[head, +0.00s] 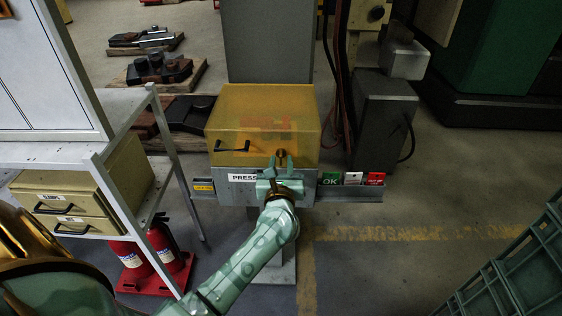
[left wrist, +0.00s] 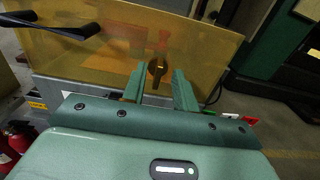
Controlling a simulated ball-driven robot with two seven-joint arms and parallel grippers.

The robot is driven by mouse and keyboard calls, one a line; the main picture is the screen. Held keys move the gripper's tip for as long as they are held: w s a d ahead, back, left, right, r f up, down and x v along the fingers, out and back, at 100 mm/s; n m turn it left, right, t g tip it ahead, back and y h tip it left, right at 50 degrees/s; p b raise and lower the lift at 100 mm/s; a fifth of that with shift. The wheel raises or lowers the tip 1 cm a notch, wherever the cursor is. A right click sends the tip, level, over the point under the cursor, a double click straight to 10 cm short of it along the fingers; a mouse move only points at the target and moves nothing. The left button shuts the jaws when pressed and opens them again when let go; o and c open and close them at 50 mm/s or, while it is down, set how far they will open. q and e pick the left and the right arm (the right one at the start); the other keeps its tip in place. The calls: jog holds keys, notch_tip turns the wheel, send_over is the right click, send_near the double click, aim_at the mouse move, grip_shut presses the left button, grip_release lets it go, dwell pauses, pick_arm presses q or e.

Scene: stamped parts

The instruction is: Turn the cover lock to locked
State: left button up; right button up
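The cover (head: 235,122) is a see-through amber box on the press stand, closed, with a black handle (head: 232,147) at its front left. The cover lock is a dark brass knob (head: 281,155) on its front face, and it also shows in the left wrist view (left wrist: 157,70). In the wrist view its grip looks roughly upright. My left gripper (head: 281,163) is in front of the lock; its two fingers (left wrist: 157,88) are open, one on each side of the knob, with gaps visible. I cannot tell whether the fingertips reach it. My right gripper is not in view.
A grey rail below the cover carries a green OK sign (head: 331,178), a white one (head: 353,178) and a red one (head: 375,178). A metal shelf (head: 90,157) with drawers stands left, red extinguishers (head: 165,248) below. Green crates (head: 520,270) stand at lower right.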

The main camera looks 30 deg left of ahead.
pick_arm(q)
jog(key=shift+w+a, duration=0.35)
jog(key=shift+w, duration=0.05)
grip_shut()
jog(key=shift+d, duration=0.1)
jog(key=m+p, duration=0.2)
jog(key=m, duration=0.1)
jog(key=m+p, duration=0.3)
jog(key=m, duration=0.1)
jog(key=shift+w+d, duration=0.1)
jog(key=shift+d, duration=0.1)
jog(key=m+p, duration=0.1)
jog(key=m, duration=0.1)
jog(key=m+p, duration=0.2)
jog(key=m, duration=0.1)
jog(key=shift+w+d+f+m, duration=0.1)
jog(key=shift+d+f+m, duration=0.1)
jog(key=shift+m, duration=0.1)
jog(key=shift+f+m+p, duration=0.15)
jog(key=shift+m+p, duration=0.45)
jog(key=shift+m, duration=0.7)
jog(key=shift+f+m+p, duration=0.15)
jog(key=shift+m+p, duration=0.4)
jog(key=shift+m, duration=0.75)
